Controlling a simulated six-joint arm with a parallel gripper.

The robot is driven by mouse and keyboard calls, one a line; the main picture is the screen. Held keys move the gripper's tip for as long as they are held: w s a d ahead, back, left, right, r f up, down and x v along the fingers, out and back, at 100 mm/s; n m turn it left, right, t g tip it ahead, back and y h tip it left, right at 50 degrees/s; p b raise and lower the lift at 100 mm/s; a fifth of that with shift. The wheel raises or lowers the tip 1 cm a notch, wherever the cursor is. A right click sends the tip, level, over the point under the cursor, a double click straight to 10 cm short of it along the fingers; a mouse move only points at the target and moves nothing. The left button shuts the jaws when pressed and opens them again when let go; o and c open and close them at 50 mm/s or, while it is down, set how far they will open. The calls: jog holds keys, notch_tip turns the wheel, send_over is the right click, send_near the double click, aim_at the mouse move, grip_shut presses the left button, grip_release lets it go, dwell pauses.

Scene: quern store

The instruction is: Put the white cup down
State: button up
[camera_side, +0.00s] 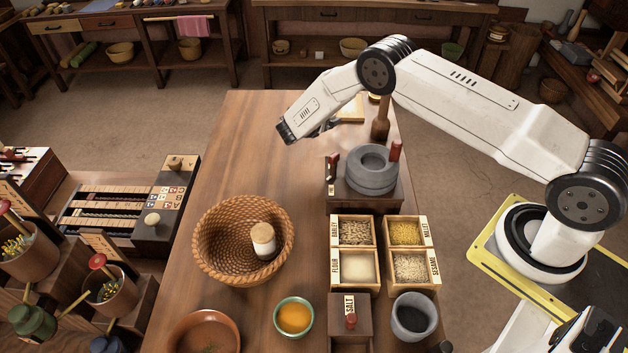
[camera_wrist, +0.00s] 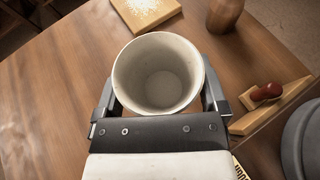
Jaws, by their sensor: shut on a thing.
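The white cup (camera_wrist: 158,78) is in the wrist view, mouth toward the camera, and it looks empty inside. My gripper (camera_wrist: 158,98) is shut on it, one finger on each side of its wall. In the side view my gripper (camera_side: 328,126) is over the far part of the wooden table (camera_side: 225,150), and I cannot make out the cup there. The gap between the cup's base and the table is hidden.
A board with white powder (camera_wrist: 147,12) and a brown wooden piece (camera_wrist: 225,14) are beyond the cup. A grey stone quern (camera_side: 370,180) stands to the right. A woven basket (camera_side: 215,240) holds a lidded white jar (camera_side: 263,240). The table's left far part is bare.

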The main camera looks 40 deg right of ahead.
jog(key=shift+w+a+r+n+t, duration=0.15)
jog(key=shift+a+n+t, duration=0.15)
jog(key=shift+a+t, duration=0.15)
jog(key=s+a+n+t+y, duration=0.3)
jog(key=a+n+t+y, duration=0.5)
jog(key=a, duration=0.8)
jog(key=shift+n, duration=1)
jog(key=shift+s, duration=0.1)
send_over(288, 185)
jog(key=shift+f, duration=2.95)
jog(key=shift+s+f, duration=0.1)
jog(key=shift+f, duration=2)
jog(key=shift+f, duration=0.1)
